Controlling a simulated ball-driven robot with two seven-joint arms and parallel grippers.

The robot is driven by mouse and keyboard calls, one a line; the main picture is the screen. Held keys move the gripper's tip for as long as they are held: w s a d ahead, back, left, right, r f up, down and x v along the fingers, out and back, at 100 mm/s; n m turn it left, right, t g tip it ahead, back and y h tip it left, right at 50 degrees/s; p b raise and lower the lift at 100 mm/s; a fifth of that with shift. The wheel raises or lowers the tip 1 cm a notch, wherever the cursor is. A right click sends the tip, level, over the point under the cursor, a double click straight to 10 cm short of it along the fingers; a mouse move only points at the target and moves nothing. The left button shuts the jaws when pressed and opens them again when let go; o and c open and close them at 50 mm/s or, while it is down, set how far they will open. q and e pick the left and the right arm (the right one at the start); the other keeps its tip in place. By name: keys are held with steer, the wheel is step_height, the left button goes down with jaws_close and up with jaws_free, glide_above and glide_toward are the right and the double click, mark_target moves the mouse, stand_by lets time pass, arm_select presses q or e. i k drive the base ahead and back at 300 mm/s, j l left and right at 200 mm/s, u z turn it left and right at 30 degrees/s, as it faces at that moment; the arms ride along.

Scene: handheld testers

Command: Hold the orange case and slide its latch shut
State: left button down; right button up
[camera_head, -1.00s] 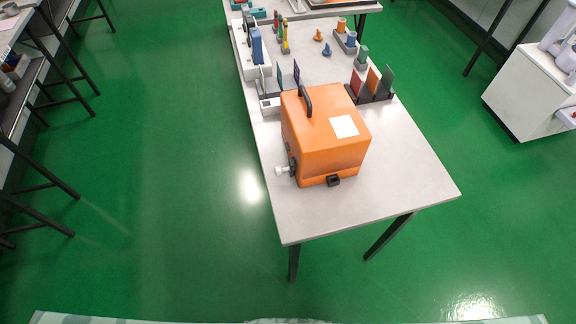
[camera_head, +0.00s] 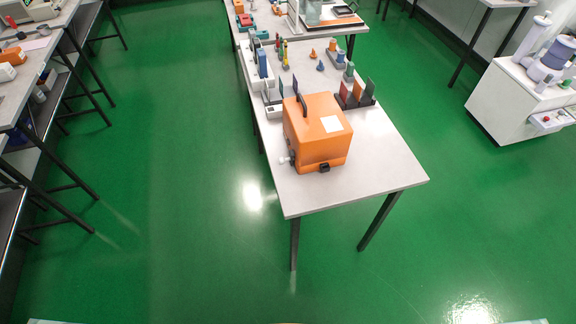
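The orange case (camera_head: 310,140) stands upright near the front end of the white table (camera_head: 376,172). It has a black handle (camera_head: 301,104) on top, a white label (camera_head: 332,124) and a small black latch (camera_head: 324,167) low on its front face. I cannot tell from here whether the latch is open or shut. A pale knob (camera_head: 286,160) sticks out of its left side. Neither of my grippers is in view, and nothing touches the case.
Behind the case stand a rack of coloured plates (camera_head: 357,95) and several small coloured items. Benches line the left side. A white cabinet (camera_head: 520,105) stands at right. The green floor (camera_head: 195,200) before and left of the table is clear.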

mark_target(282, 160)
steer(key=i+l+u, duration=0.35)
steer(key=l, duration=0.25)
steer(key=i+l+u, duration=0.15)
steer(key=l, duration=0.2)
steer(key=i, duration=0.05)
